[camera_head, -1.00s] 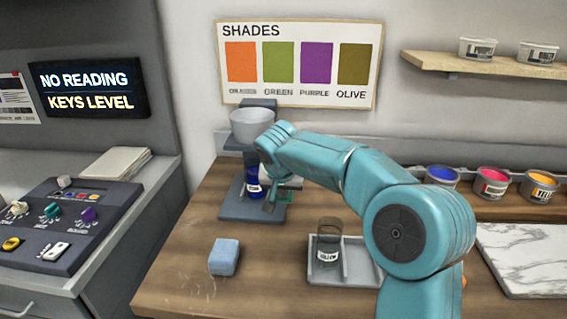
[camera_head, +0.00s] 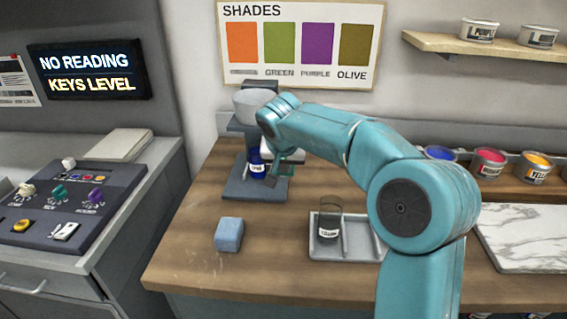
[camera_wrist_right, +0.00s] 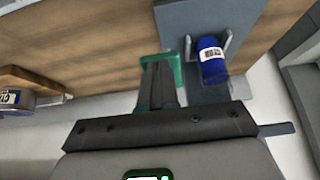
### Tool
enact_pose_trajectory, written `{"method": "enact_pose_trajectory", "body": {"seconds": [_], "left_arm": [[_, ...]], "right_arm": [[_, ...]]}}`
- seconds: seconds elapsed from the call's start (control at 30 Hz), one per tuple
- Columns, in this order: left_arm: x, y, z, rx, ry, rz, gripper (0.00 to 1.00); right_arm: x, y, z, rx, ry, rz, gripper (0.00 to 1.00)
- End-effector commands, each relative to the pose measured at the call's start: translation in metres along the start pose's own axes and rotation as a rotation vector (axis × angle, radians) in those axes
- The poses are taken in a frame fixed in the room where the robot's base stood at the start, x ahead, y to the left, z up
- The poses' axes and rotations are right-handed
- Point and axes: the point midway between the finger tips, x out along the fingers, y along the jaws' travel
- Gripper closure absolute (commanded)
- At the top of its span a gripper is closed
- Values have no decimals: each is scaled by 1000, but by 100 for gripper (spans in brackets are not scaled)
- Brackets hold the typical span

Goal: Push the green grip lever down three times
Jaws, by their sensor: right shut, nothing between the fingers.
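The green grip lever (camera_head: 285,170) is on a grey dispenser stand (camera_head: 254,194) at the back left of the wooden counter. It is mostly hidden behind my right arm in the head view. In the right wrist view the green lever (camera_wrist_right: 176,70) shows around and behind my shut fingers. My right gripper (camera_head: 272,182) is shut and empty, its tips at the lever; I cannot tell whether they touch it. The fingers also show in the right wrist view (camera_wrist_right: 160,84). A blue labelled jar (camera_wrist_right: 212,62) sits in the stand's fork, beside the fingers. My left gripper is out of view.
A blue sponge-like block (camera_head: 229,234) and a grey tray (camera_head: 360,247) with a dark jar (camera_head: 330,215) stand in front. A console with knobs (camera_head: 68,210) is at left. Paint cups (camera_head: 489,162) and a marble slab (camera_head: 535,235) are at right.

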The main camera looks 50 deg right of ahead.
Motion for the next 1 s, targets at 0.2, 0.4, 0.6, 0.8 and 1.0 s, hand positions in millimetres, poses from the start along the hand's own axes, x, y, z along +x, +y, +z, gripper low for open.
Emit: {"method": "enact_pose_trajectory", "body": {"seconds": [0.2, 0.4, 0.6, 0.8, 1.0], "left_arm": [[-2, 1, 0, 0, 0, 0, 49], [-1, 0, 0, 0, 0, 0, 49], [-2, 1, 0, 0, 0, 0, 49], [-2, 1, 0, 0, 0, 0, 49], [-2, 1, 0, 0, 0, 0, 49]], "right_arm": [[-32, 1, -1, -1, 8, -7, 100], [-68, 2, 4, -1, 9, -8, 100], [-96, 3, 9, -1, 10, -7, 100], [-105, 3, 11, 0, 9, -6, 100], [-105, 2, 12, 1, 8, -5, 100]]}}
